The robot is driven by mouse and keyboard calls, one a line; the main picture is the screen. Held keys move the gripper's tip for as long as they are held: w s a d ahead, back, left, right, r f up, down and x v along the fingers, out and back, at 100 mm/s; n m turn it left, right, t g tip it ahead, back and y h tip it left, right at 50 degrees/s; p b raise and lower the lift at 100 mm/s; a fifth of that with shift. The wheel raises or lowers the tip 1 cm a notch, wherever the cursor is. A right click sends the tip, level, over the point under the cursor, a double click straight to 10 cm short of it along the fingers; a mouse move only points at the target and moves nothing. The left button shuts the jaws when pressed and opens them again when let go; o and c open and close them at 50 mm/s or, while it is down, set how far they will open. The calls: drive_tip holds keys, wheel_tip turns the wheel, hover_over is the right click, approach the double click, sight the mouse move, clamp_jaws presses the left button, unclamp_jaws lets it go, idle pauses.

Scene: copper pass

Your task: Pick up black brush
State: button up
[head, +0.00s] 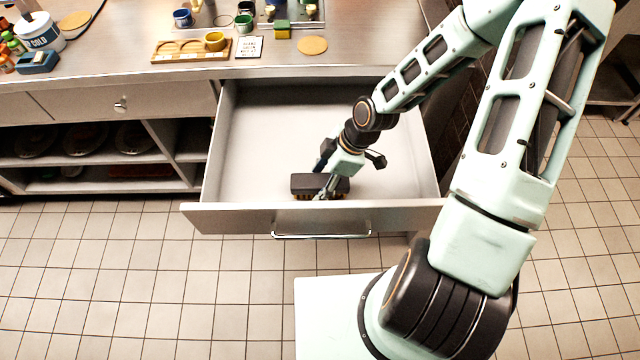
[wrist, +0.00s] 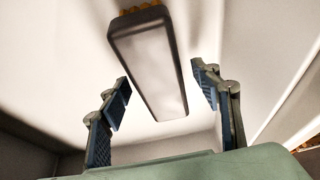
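The black brush (head: 305,184) lies inside the open drawer (head: 255,120), near its front wall, with tan bristles showing along its lower edge. In the wrist view the brush (wrist: 150,65) is a dark, long block with a smooth, shiny back; bristles peek out at its top end. My gripper (head: 325,178) reaches down into the drawer at the brush and covers part of it. In the wrist view my gripper (wrist: 160,80) is open, with one blue-padded finger on each side of the brush. Gaps show between both fingers and the brush.
The drawer's front wall (head: 315,218) stands close to the brush and gripper. The rest of the drawer is empty. The countertop (head: 350,45) behind carries a wooden holder (head: 190,50) with a yellow cup, several small pots, and a round tan disc (head: 312,45).

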sight(320, 180)
drive_tip(key=c, duration=1.3)
drive_tip(key=shift+c, duration=0.2)
wheel_tip(320, 180, up, 10)
drive_tip(key=shift+r+p, duration=0.1)
drive_tip(key=shift+p, duration=0.9)
